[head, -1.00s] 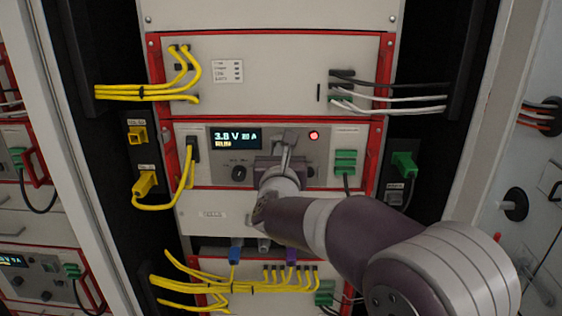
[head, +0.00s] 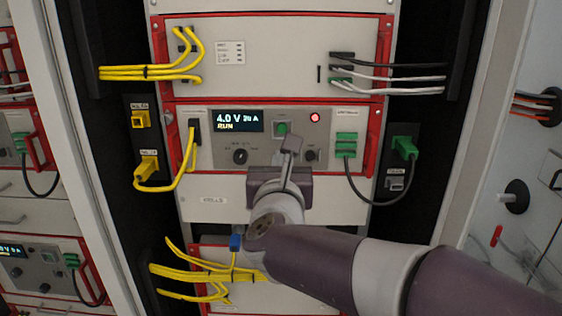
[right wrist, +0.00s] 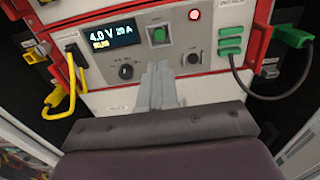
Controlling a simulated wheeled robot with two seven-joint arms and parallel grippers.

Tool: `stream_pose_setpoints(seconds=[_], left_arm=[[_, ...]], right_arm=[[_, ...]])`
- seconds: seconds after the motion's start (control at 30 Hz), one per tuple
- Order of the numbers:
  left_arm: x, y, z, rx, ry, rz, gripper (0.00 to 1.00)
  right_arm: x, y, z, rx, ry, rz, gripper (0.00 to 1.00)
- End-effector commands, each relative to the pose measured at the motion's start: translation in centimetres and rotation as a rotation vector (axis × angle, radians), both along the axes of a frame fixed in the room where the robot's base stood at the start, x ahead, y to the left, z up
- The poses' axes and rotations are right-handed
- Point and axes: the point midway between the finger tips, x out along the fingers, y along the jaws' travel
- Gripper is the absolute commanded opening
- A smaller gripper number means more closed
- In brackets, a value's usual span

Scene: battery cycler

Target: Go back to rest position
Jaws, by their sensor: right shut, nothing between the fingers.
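My right gripper (head: 291,145) is in front of the grey cycler panel (head: 205,152), just below its green button (head: 282,128). Its fingers are shut with nothing between them. In the right wrist view the shut fingers (right wrist: 158,75) point up at the panel, below the green button (right wrist: 158,35). I cannot tell how far the fingertips are from the panel. The display (head: 238,121) reads 4.0 V, 20 A and RUN. My left gripper is not in view.
A red lamp (head: 315,118) is lit on the panel. A black knob (head: 240,156) sits left of my gripper. Yellow cables (head: 150,73) hang at left, and a green connector (head: 404,147) with a black cable is at right. The white drawer front (head: 205,199) is below.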

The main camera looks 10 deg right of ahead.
Motion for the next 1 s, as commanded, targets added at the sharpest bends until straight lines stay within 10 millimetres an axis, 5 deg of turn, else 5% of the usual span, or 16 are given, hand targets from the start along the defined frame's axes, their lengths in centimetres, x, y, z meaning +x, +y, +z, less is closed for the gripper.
stream_pose_setpoints(seconds=[0.37,0.47,0.5,0.57,0.67,0.7,0.8,0.87,0.9,1.0], left_arm=[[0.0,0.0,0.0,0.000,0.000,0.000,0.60],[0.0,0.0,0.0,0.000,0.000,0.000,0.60],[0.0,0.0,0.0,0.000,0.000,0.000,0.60],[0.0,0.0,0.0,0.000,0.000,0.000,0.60],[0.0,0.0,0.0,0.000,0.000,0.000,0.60],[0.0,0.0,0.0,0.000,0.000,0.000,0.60],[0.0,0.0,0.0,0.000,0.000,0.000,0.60],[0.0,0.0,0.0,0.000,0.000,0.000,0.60],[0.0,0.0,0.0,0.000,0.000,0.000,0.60],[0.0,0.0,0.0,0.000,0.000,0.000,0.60]], right_arm=[[0.0,0.0,0.0,-0.038,0.012,0.003,0.00],[0.4,1.7,-0.8,-0.280,0.098,0.090,0.00],[0.5,3.2,-1.8,-0.477,0.155,0.177,0.00],[0.1,6.1,-4.7,-0.868,0.243,0.362,0.00],[-2.3,8.6,-13.0,-1.625,0.362,0.750,0.00],[-4.0,8.4,-17.0,-1.909,0.382,0.936,0.00],[-9.1,5.6,-25.0,-2.403,0.340,1.418,0.00],[-12.3,3.2,-28.4,-2.556,0.278,1.696,0.00],[-14.3,1.7,-30.1,2.494,-0.226,-1.782,0.00],[-18.0,-1.6,-32.7,2.238,-0.176,-1.856,0.00]])
